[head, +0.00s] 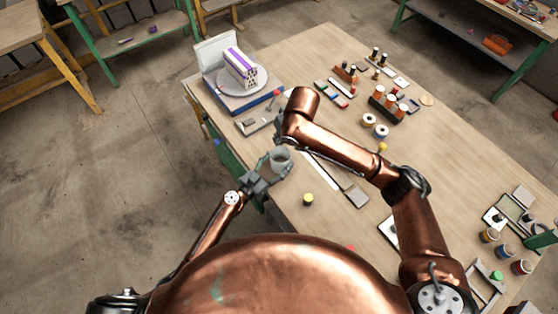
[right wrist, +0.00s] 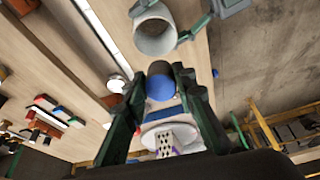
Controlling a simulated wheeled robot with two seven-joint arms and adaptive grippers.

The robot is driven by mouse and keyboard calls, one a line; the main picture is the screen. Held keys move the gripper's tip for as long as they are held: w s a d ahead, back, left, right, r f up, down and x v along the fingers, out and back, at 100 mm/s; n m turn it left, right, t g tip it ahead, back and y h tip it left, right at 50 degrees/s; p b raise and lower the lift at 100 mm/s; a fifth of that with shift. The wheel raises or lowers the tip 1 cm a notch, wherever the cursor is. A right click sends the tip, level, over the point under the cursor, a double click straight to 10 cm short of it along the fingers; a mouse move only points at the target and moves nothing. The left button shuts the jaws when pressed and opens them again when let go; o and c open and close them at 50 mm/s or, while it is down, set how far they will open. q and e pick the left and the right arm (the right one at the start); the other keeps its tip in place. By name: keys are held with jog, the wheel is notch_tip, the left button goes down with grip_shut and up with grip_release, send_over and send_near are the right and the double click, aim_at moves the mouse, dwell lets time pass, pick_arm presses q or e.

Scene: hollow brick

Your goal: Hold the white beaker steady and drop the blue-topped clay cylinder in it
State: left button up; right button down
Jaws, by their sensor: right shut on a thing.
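The white beaker (head: 281,156) stands upright near the table's left edge. My left gripper (head: 273,170) has its fingers on either side of it; whether they press on it I cannot tell. The beaker (right wrist: 155,36) also shows in the right wrist view, mouth visible, with the left gripper's fingers beside it. The blue-topped clay cylinder (right wrist: 160,87) is between the fingers of my right gripper (right wrist: 160,95), which is shut on it. In the right wrist view it appears just below the beaker, apart from it. In the head view my right arm hides the cylinder.
A yellow-topped cylinder (head: 308,199) stands on the table (head: 330,222) near the beaker. A plate (head: 243,86) with a hollow brick (head: 240,68) sits on a blue-edged board at the far left corner. Racks of jars (head: 388,108), spools (head: 375,127) and blocks occupy the far side.

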pick_arm(q)
jog(key=c, duration=1)
pick_arm(e)
jog(key=shift+f, duration=2.25)
jog(key=c, duration=1.5)
grip_release()
jog(key=shift+w+r, duration=0.1)
jog(key=shift+r, duration=2.95)
pick_arm(q)
jog(key=o, duration=1.5)
jog(key=shift+a, duration=0.1)
